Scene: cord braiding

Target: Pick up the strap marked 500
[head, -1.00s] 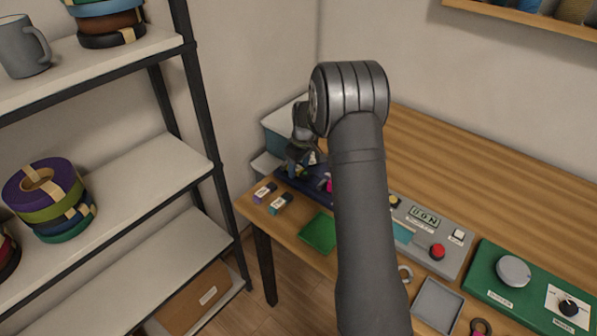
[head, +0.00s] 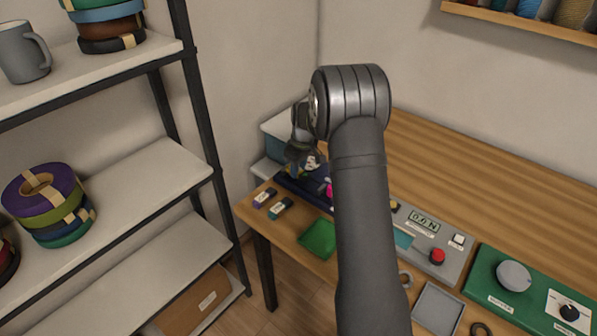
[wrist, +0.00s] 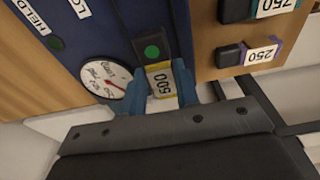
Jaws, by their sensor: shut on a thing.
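The strap marked 500 (wrist: 161,80) has a white label and yellow edging, and shows in the wrist view between the blue fingertips of my gripper (wrist: 160,88). My gripper is shut on it. In the head view my gripper (head: 306,160) is over the dark blue panel at the table's far left end, and a small pale patch shows at its tip. I cannot tell whether the strap touches the panel. The fingers hide its sides.
A strap marked 250 (wrist: 259,54) and one marked 750 (wrist: 272,6) lie beside the blue panel (wrist: 98,32), which carries a round gauge (wrist: 103,77). Shelves stand left.

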